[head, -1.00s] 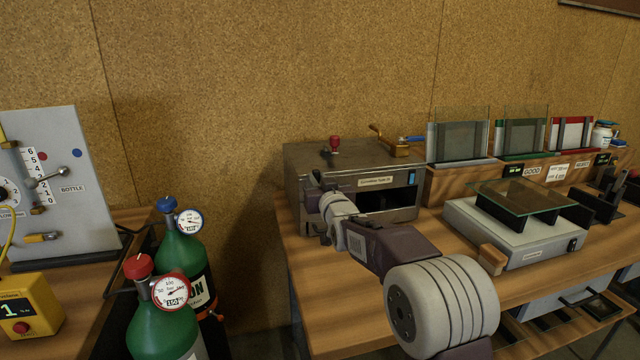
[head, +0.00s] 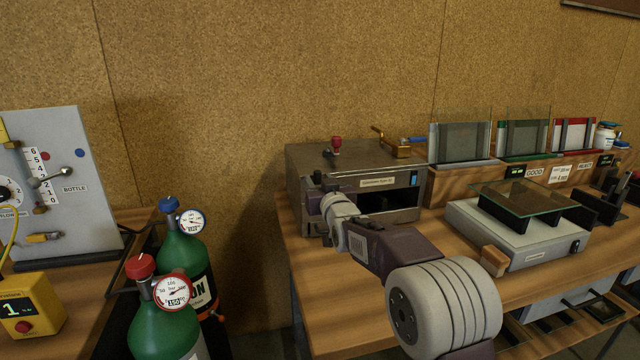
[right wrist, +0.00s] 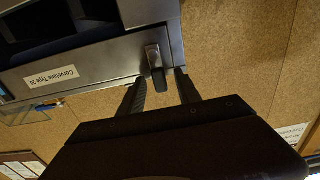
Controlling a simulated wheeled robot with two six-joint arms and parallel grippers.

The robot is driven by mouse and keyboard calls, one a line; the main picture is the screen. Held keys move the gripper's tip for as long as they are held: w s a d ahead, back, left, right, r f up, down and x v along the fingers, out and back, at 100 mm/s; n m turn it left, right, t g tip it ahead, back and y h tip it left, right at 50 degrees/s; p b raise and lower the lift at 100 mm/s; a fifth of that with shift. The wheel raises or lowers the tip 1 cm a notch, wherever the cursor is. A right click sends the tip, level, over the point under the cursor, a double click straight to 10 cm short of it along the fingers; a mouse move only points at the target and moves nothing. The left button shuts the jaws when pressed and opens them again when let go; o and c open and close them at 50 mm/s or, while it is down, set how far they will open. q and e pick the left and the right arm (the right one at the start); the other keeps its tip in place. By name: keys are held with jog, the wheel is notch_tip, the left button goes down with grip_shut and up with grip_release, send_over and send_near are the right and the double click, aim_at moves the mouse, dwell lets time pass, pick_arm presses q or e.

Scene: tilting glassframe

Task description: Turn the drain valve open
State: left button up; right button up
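A metal bath box (head: 350,165) labelled as a Corvelane type stands on the right bench. In the right wrist view, a short lever with a dark tip (right wrist: 158,72) sits at the corner of its labelled front; it looks like the drain valve, though no label on it shows. My right gripper (head: 314,194) is at the box's front left corner in the head view. In the right wrist view its two fingers (right wrist: 161,90) are open, one on each side of the lever's tip, with gaps visible. In the head view the lever is hidden by my gripper. My left gripper is not in view.
A red knob (head: 336,144) and a brass fitting (head: 398,150) stand on the box's top. A grey device with a glass plate (head: 530,198) is to the right. Green gas bottles (head: 183,250) stand left of the bench. Bare bench (head: 325,290) lies in front.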

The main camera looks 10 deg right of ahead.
jog(key=s, duration=0.9)
jog(key=shift+d+b, duration=0.15)
jog(key=shift+b, duration=0.15)
